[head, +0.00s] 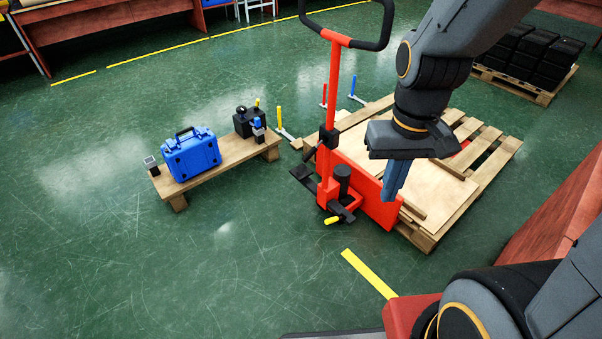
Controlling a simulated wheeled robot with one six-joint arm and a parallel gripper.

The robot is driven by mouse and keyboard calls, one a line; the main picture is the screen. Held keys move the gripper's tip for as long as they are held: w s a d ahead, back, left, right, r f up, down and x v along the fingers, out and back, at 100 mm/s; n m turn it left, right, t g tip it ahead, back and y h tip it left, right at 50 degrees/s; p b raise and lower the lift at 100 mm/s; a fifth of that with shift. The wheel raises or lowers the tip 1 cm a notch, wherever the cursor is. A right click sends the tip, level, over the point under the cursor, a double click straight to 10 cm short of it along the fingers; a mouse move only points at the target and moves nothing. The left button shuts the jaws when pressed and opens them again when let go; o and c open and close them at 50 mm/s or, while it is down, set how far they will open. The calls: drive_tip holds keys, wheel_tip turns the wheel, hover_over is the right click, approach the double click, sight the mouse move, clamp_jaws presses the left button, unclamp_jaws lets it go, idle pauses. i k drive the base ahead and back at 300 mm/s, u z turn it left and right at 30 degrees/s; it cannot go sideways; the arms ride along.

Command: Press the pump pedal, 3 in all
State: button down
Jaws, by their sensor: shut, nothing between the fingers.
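A red pallet jack (333,92) with a black loop handle stands at the near edge of a wooden pallet (478,160). A black foot pedal (302,173) juts out low on its left side. A short lever with a yellow tip (333,220) sticks out at its front foot, beside a black cylinder (342,178). I cannot tell for sure which of these is the pump pedal. My gripper (389,198) points down in front of the jack's red body, to the right of both pedals. Its blue fingers are together and empty, and they hide part of the red body.
A low wooden bench (225,158) to the left holds a blue case (191,153) and small black devices (250,122). Thin yellow, red and blue posts stand behind the jack. A red cabinet (555,215) is at the right. The green floor at front left is clear.

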sight(301, 171)
drive_tip(key=k, duration=0.65)
drive_tip(key=u, duration=0.5)
drive_tip(key=i, duration=1.7)
drive_tip(key=z, duration=0.5)
